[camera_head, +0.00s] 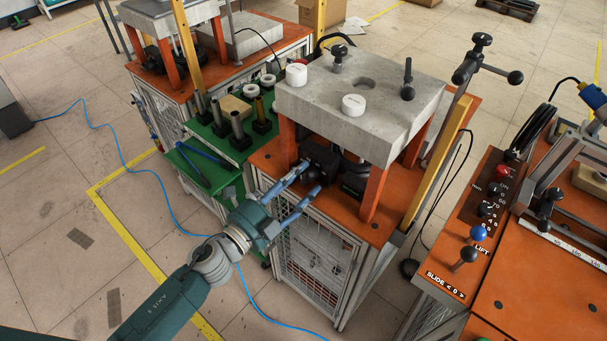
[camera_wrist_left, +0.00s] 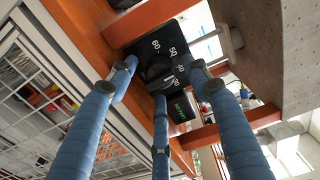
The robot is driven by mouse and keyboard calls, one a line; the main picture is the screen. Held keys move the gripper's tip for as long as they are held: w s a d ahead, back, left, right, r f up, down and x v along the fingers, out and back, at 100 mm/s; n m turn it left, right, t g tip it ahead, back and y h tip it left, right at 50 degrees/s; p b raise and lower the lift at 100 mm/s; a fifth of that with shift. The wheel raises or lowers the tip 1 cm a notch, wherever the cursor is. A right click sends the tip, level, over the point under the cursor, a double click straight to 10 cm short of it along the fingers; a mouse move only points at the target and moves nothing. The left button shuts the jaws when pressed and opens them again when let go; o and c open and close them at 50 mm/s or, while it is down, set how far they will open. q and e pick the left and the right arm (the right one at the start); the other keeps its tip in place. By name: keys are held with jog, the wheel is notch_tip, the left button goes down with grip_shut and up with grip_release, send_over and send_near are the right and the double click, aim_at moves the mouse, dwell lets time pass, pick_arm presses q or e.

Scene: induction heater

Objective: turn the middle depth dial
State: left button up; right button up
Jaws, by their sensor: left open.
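The depth dial is a black knob on a black box (camera_head: 320,155) under the concrete slab of the middle station. In the left wrist view its dark knob (camera_wrist_left: 157,69) is at the centre of a face with white numbers such as 60, 50 and 40. My left gripper (camera_head: 308,181) reaches in from the lower left in the head view, with its blue fingers at the front of the box. In the left wrist view the open fingers (camera_wrist_left: 162,74) spread around the knob's outline. I cannot tell whether they touch it. My right gripper is in neither view.
The concrete slab (camera_head: 390,105) on orange legs is close above the box. A second black box (camera_head: 355,182) stands to its right. A wire-mesh cabinet (camera_head: 310,265) is below. A green tool shelf (camera_head: 205,165) is on the left. A control panel (camera_head: 470,240) stands at the right.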

pick_arm(q)
jog(key=shift+w+d, duration=0.4)
jog(key=shift+w, duration=0.15)
jog(key=c, duration=1.2)
jog(key=shift+o, duration=0.2)
jog(key=shift+n+p, duration=0.45)
jog(key=shift+n, duration=0.25)
jog(key=o, duration=1.2)
jog(key=shift+c, duration=0.2)
